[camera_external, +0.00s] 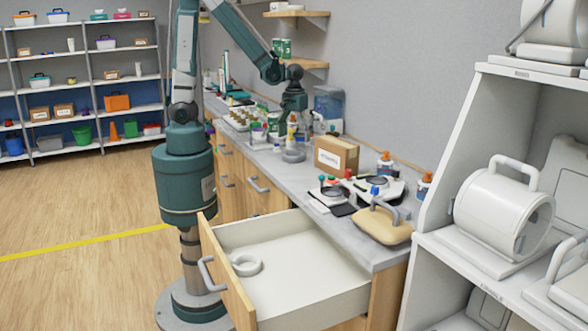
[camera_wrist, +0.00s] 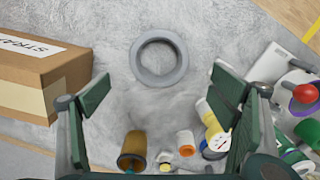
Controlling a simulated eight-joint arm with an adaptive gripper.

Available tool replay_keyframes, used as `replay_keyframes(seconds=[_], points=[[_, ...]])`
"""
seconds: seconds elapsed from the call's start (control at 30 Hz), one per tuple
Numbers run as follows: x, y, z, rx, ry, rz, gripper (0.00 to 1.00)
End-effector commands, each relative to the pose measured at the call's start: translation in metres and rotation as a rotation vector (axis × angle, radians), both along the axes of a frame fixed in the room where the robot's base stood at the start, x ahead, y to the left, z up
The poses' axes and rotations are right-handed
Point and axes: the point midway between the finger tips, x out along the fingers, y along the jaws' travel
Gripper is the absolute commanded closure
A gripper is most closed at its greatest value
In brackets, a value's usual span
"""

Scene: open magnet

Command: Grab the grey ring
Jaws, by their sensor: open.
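The grey ring (camera_external: 293,157) lies flat on the grey countertop (camera_external: 343,229) below my gripper (camera_external: 293,118), near the cardboard box. In the wrist view the grey ring (camera_wrist: 160,80) is fully visible at top centre, on the bare counter. My gripper (camera_wrist: 160,95) is open, with one finger at each side of the lower picture. The ring appears beyond the fingertips, and nothing is held between them. A white ring (camera_external: 257,269) lies in the open drawer (camera_external: 318,281), near its front panel.
A cardboard box (camera_wrist: 30,82) stands left of the ring in the wrist view. Several bottles and jars (camera_wrist: 186,144) crowd the lower middle and right. A tan handled object (camera_external: 383,228) sits near the counter's end. White shelving (camera_external: 497,248) stands at the right.

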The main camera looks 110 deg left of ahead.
Motion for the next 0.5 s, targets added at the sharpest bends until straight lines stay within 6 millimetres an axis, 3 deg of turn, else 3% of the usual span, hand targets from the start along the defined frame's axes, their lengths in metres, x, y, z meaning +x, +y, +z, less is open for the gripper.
replay_keyframes(seconds=[0.5], points=[[0.0,0.0,-0.024,0.0,0.0,0.0,0.15]])
